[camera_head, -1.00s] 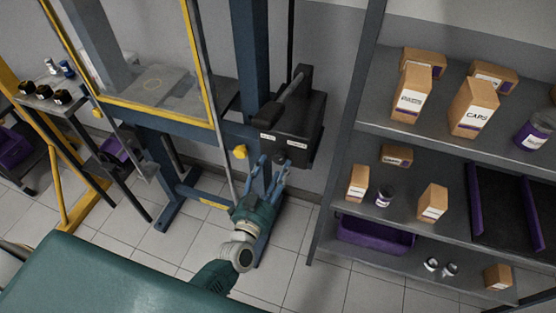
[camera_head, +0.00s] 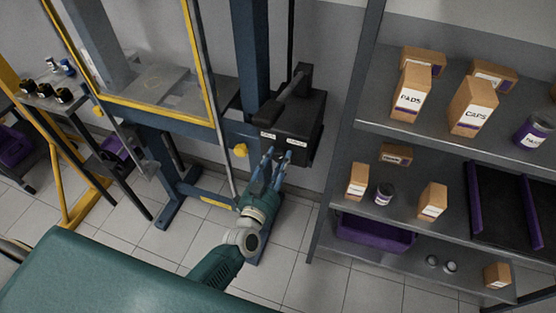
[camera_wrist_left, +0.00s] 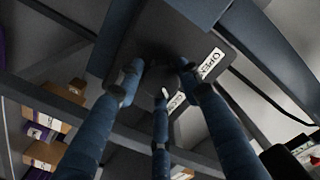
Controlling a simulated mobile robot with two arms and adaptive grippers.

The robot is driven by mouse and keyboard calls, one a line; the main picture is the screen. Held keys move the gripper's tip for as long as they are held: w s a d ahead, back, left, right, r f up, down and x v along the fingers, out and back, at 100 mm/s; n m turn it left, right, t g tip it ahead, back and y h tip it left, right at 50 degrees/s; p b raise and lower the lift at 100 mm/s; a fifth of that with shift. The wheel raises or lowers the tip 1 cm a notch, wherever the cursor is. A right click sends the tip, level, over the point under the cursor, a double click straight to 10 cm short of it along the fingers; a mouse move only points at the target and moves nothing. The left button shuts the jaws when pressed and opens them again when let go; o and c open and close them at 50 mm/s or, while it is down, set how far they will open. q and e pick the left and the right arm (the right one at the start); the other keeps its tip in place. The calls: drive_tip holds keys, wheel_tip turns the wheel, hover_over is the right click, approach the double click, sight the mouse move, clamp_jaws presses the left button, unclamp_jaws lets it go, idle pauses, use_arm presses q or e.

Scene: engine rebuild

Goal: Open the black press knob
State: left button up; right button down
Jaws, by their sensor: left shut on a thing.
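The press has a black box (camera_head: 298,122) on its right post, with two small white labels low on its front face. My left gripper (camera_head: 277,158) reaches up to the lower front of this box, its blue fingers close together. In the left wrist view the fingers (camera_wrist_left: 160,82) surround the dark press knob (camera_wrist_left: 163,70) on the box, and the gripper is shut on it. The knob is dim there and mostly hidden by the fingers in the head view. A label reading OPEN (camera_wrist_left: 211,63) shows beside the right finger. My right gripper is not in view.
A yellow knob (camera_head: 240,150) sits on the blue press frame left of my gripper. A grey shelf (camera_head: 345,205) with boxes, jars and purple bins stands close on the right. A green surface (camera_head: 110,282) fills the lower left. A small table (camera_head: 75,112) stands at left.

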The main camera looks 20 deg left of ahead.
use_arm(q)
drive_tip(key=shift+f+n, duration=0.1)
drive_tip(key=shift+n, duration=0.2)
drive_tip(key=n, duration=0.5)
drive_tip(key=shift+s+f+b, duration=0.1)
drive_tip(key=shift+b, duration=0.2)
drive_tip(key=n, duration=0.4)
drive_tip(key=shift+n+b, duration=0.3)
drive_tip(key=shift+b, duration=0.1)
drive_tip(key=shift+d+f+n+b, duration=0.1)
drive_tip(key=shift+n+b, duration=0.2)
drive_tip(key=shift+n, duration=1.2)
drive_tip(key=shift+s, duration=0.1)
drive_tip(key=shift+f, duration=0.1)
drive_tip(key=o, duration=1)
drive_tip(key=shift+o, duration=0.6)
drive_tip(key=shift+r, duration=0.25)
